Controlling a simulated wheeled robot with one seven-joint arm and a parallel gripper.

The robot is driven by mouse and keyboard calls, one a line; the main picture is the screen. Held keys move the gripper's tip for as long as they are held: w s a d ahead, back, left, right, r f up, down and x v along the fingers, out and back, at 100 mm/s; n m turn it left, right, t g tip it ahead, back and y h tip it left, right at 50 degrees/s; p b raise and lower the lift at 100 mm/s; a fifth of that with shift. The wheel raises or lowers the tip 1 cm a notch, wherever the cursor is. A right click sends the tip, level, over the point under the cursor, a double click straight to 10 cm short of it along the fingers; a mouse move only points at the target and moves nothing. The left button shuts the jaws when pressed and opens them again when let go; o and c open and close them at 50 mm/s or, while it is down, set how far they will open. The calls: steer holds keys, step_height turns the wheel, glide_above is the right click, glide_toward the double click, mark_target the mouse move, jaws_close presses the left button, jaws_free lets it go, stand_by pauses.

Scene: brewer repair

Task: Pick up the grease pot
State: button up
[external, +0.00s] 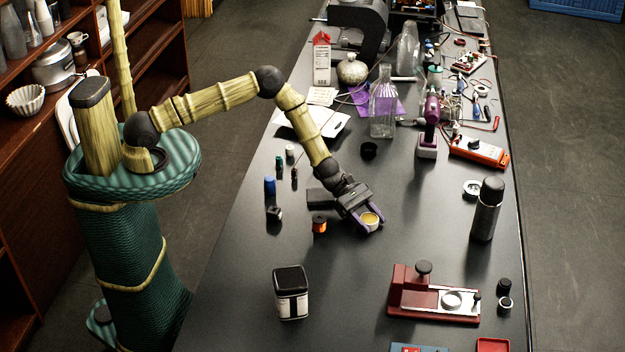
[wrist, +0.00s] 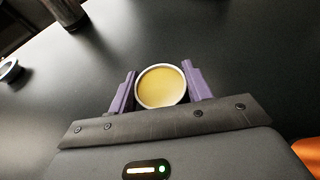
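The grease pot (external: 370,219) is a small round open tin with yellow contents and a pale rim. It is near the middle of the dark bench. In the wrist view the pot (wrist: 161,87) sits between the two purple fingers of my gripper (wrist: 160,88). The fingers lie against both its sides, with hardly any gap showing. In the external view my gripper (external: 368,216) is low over the bench around the pot. I cannot tell whether the pot's base touches the bench.
An orange spool (external: 319,224) stands just left of my gripper. A black-and-white canister (external: 291,292), a red press (external: 436,293) and a dark flask (external: 487,209) stand around. A black cup (external: 369,150) and glass bottle (external: 383,103) are farther back. Bench between canister and press is clear.

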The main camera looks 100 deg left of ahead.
mark_target(370, 219)
steer(key=shift+c, duration=1)
step_height(370, 219, up, 10)
steer(key=b, duration=0.2)
steer(key=shift+b, duration=0.35)
